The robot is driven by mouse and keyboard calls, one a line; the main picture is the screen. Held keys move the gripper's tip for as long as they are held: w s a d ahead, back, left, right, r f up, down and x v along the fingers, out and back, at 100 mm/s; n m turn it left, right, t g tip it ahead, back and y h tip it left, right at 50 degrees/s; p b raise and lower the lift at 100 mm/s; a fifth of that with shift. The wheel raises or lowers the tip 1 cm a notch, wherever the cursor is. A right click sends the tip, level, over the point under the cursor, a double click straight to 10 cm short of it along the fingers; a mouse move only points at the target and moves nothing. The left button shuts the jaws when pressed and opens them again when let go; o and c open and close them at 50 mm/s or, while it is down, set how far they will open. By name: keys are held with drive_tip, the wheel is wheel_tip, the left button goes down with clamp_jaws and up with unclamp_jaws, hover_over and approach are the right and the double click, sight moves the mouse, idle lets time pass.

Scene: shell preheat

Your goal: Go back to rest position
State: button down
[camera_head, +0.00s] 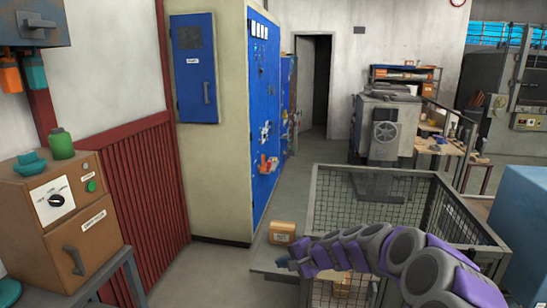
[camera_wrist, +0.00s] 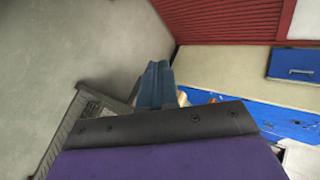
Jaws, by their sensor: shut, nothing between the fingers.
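My gripper (camera_head: 284,262) is at the end of my purple and grey arm, which reaches in from the lower right of the head view. It is in front of a grey ledge beside the wire cage. In the wrist view my gripper (camera_wrist: 157,72) shows as two blue-grey fingers side by side, shut with nothing between them.
A wire-mesh cage (camera_head: 400,188) stands below and behind my arm. A brown oven (camera_head: 70,215) with a dial, a green jar (camera_head: 61,144) and a teal item on top stands at left. A blue panel (camera_head: 263,120) is ahead. Grey floor (camera_head: 215,270) lies open between.

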drive_tip(key=s+a+r+n+g+h, duration=0.1)
drive_tip(key=s+a+r+n+g, duration=0.15)
drive_tip(key=s, duration=0.95)
drive_tip(key=s+a+r+n+g+h, duration=0.1)
drive_tip(key=s+r+n+g, duration=0.2)
drive_tip(key=s, duration=0.9)
drive_tip(key=s+d+f+n+h, duration=0.1)
drive_tip(key=s+d, duration=0.3)
drive_tip(key=s, duration=0.4)
drive_tip(key=s+d+f+n+g+h, duration=0.1)
drive_tip(key=s+d+h, duration=0.2)
drive_tip(key=s+d, duration=0.2)
drive_tip(key=s+d+f+n+g+h, duration=0.1)
drive_tip(key=s+d, duration=0.4)
drive_tip(key=s, duration=0.6)
drive_tip(key=shift+s+d+h, duration=0.15)
drive_tip(key=shift+s+h, duration=0.05)
drive_tip(key=shift+h, duration=0.6)
drive_tip(key=c, duration=1.8)
unclamp_jaws()
